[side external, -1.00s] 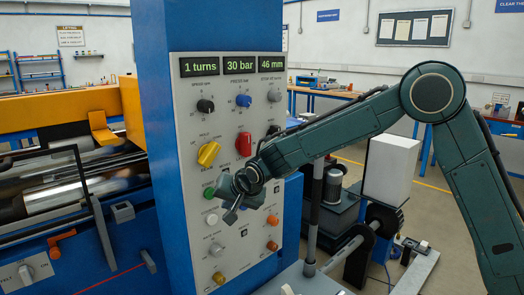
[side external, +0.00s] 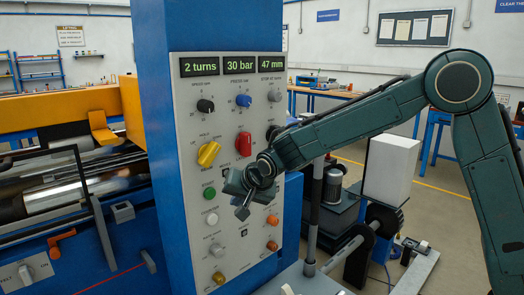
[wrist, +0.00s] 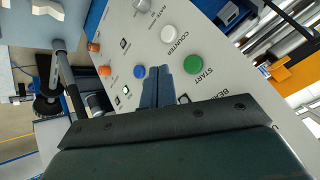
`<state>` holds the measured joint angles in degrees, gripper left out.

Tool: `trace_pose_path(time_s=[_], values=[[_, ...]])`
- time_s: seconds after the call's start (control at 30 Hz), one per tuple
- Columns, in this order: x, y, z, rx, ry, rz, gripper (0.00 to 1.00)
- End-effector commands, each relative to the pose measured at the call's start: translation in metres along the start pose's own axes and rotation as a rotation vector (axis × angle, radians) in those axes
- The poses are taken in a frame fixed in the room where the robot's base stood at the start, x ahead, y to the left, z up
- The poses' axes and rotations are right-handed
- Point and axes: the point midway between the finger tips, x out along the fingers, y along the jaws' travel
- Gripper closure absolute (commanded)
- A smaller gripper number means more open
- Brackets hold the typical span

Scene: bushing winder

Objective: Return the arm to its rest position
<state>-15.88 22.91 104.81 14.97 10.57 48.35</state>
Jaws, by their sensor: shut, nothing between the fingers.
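My gripper (side external: 243,212) is in front of the lower half of the control panel (side external: 190,160), beside the green button (side external: 209,192) and the white button (side external: 211,219). It points down and toward the panel, and its fingers are shut with nothing between them. In the wrist view the closed fingertips (wrist: 158,72) lie near a blue button (wrist: 139,71), with the white counter button (wrist: 168,34) and the green start button (wrist: 192,65) to the right. I cannot tell the exact gap to the panel; no contact is visible. The displays (side external: 225,66) read 2 turns, 30 bar and 47 mm.
A yellow knob (side external: 209,153) and a red knob (side external: 243,143) stick out above my gripper. Orange buttons (side external: 272,220) sit to its right. A post (side external: 315,205) and a white block (side external: 391,165) stand right of the panel. The winder rollers (side external: 60,190) are at left.

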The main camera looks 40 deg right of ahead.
Motion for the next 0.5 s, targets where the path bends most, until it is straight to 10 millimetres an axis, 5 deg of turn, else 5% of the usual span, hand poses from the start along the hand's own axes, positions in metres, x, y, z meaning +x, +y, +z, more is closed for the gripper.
trace_pose_path(time_s=[0.5], values=[[-0.123, 0.065, -0.011, -0.189, -0.084, 0.031, 1.0]])
